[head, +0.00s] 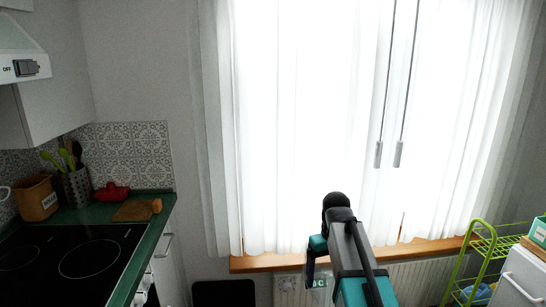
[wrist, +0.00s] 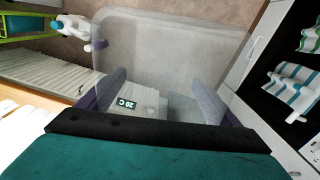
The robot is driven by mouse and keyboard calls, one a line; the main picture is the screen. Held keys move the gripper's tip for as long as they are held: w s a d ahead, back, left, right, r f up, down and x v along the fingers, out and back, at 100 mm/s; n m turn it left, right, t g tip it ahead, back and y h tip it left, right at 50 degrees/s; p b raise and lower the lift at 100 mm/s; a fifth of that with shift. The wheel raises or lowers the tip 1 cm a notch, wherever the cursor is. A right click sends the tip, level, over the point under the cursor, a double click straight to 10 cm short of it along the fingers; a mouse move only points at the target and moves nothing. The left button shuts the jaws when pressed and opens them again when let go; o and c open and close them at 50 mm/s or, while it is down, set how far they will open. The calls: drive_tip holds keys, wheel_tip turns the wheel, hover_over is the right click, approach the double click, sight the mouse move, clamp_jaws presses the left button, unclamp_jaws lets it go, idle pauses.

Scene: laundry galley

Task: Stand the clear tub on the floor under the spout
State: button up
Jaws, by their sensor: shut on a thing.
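The clear tub (wrist: 175,40) is a see-through, rounded box. In the wrist view it fills the upper middle, and the brown floor shows through it. My gripper (wrist: 160,98) is shut on the tub, with one grey-violet finger at its left and one at its right. The tub is held up in front of the wrist; its height above the floor cannot be told. In the head view my arm reaches toward the window, and the gripper and tub are not clearly seen there. I cannot make out a spout in either view.
A green cart (head: 484,247) stands at the right, beside the radiator (head: 425,280) under the wooden sill (head: 270,262). The counter (head: 152,238) with a black hob (head: 85,260) is at the left. Striped towels (wrist: 293,90) show at the right of the wrist view. Brown floor (wrist: 225,12) shows beyond the tub.

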drive_tip(key=shift+n, duration=1.2)
drive_tip(key=shift+s, duration=0.15)
